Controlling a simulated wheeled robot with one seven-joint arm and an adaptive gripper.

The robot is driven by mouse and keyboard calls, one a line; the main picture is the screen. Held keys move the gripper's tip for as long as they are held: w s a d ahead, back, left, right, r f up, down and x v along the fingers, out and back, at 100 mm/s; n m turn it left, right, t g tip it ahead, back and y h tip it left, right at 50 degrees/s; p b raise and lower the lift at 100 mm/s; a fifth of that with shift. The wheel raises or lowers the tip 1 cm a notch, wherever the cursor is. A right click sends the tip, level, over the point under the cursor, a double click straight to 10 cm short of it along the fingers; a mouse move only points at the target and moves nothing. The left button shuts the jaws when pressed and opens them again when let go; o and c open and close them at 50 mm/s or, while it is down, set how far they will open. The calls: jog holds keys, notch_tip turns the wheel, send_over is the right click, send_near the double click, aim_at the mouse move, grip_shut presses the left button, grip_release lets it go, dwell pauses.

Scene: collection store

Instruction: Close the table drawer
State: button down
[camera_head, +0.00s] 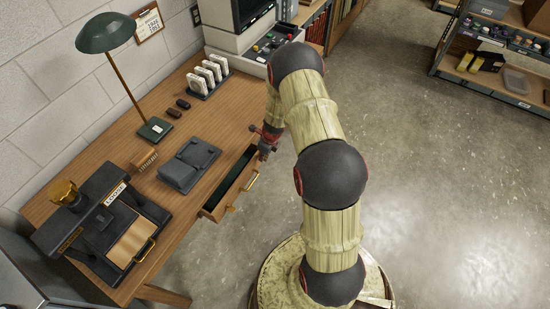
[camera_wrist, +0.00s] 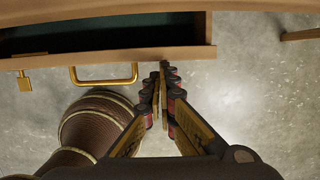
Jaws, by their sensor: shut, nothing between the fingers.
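The table drawer (camera_head: 231,187) stands partly open at the front edge of the wooden table (camera_head: 217,115). Its inside is dark green and looks empty where it shows. The drawer also shows across the top of the wrist view (camera_wrist: 180,55), with a brass handle (camera_wrist: 104,75) on its front. My gripper (camera_head: 263,152) is at the far end of the drawer front in the head view. In the wrist view my gripper (camera_wrist: 163,68) is shut and empty, its tips close to the drawer front, right of the handle. Whether the tips touch it I cannot tell.
On the table are a desk lamp (camera_head: 105,33), a dark grey device (camera_head: 189,164), a black press-like machine (camera_head: 99,228) and a holder with white cards (camera_head: 208,76). A shelf (camera_head: 490,75) stands at the back right. The concrete floor (camera_head: 440,190) is clear to the right.

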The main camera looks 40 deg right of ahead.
aim_at(255, 156)
jog(key=shift+w+a+p, duration=0.25)
jog(key=shift+w+p, duration=0.1)
jog(key=shift+w, duration=0.25)
jog(key=shift+w+a+p, duration=0.25)
jog(key=shift+w+p, duration=0.05)
jog(key=shift+w, duration=0.3)
jog(key=shift+w+a+p, duration=0.25)
jog(key=shift+w+p, duration=0.1)
jog(key=shift+w, duration=0.25)
